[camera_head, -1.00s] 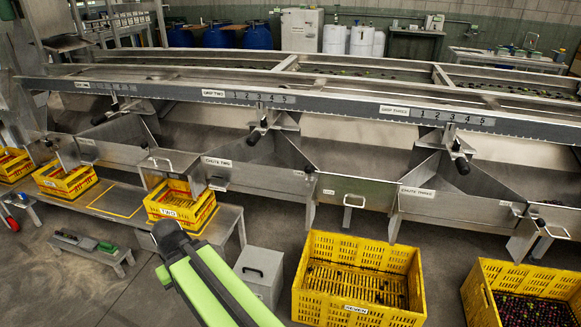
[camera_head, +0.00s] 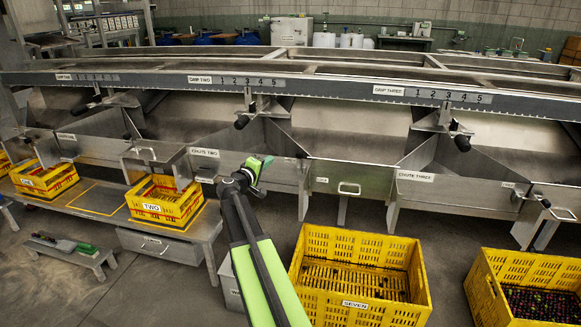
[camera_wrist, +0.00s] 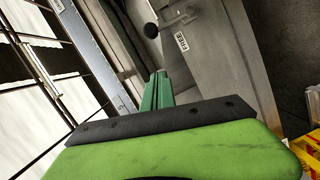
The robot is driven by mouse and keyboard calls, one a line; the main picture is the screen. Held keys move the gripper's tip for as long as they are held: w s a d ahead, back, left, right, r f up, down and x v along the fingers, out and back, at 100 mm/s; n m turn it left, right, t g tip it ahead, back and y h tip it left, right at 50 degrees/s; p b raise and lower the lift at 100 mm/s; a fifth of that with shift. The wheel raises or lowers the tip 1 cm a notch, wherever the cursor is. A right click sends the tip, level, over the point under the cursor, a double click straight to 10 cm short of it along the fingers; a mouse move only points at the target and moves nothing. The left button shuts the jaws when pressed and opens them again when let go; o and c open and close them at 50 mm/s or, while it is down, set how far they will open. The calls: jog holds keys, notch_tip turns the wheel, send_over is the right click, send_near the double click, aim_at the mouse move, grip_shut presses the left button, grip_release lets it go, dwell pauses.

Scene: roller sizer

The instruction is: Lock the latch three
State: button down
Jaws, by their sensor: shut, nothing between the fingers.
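The panel marked CHUTE THREE (camera_head: 415,177) is at the right of the sizer in the head view. A black-knobbed lever (camera_head: 545,203) is at its right end, but I cannot read whether it is latch three. Another black knob (camera_head: 302,155) is at the left end of the neighbouring handled gate (camera_head: 348,187). My gripper (camera_head: 262,163) is in front of the CHUTE TWO side, left of that knob, shut and empty. In the wrist view the green fingers (camera_wrist: 157,90) are together, below a black-knobbed lever (camera_wrist: 151,30) beside a small label (camera_wrist: 182,42), apart from both.
Yellow crate TWO (camera_head: 152,207) sits on a metal bench (camera_head: 208,222). The GAP THREE adjuster knob (camera_head: 462,143) juts out above. Floor shows between crates and sizer.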

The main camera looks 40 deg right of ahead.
jog(key=shift+d+r, duration=0.15)
jog(key=shift+r, duration=0.05)
jog(key=d+f+b, duration=0.1)
jog(key=d, duration=1)
jog(key=shift+d+f, duration=0.25)
jog(key=shift+f, duration=0.1)
jog(key=shift+s, duration=0.15)
